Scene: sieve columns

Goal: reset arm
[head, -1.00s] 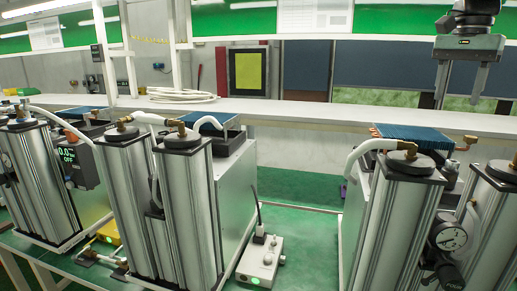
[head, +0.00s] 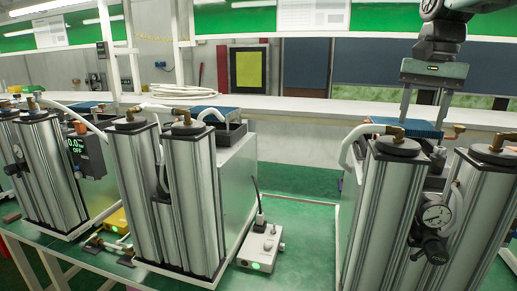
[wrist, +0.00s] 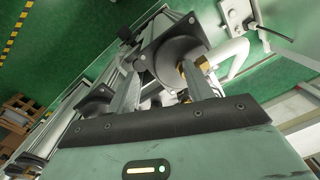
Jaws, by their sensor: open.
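My gripper (head: 427,106) hangs fingers down at the upper right of the head view. Its two fingers are spread apart with nothing between them. In the picture it overlaps the top of the right sieve column unit (head: 383,215), in front of or above its blue finned part (head: 400,125); the exact depth is unclear. In the wrist view my gripper (wrist: 160,85) shows both fingers apart, with a column's dark round cap (wrist: 172,58) and brass fitting (wrist: 203,63) beyond them. No contact is visible.
A middle column unit (head: 190,205) and a left one (head: 45,170) stand on the green bench. A small white box with an antenna (head: 260,248) sits between the middle and right units. A pressure gauge (head: 435,215) is on the right unit. A shelf with coiled hose (head: 185,90) runs behind.

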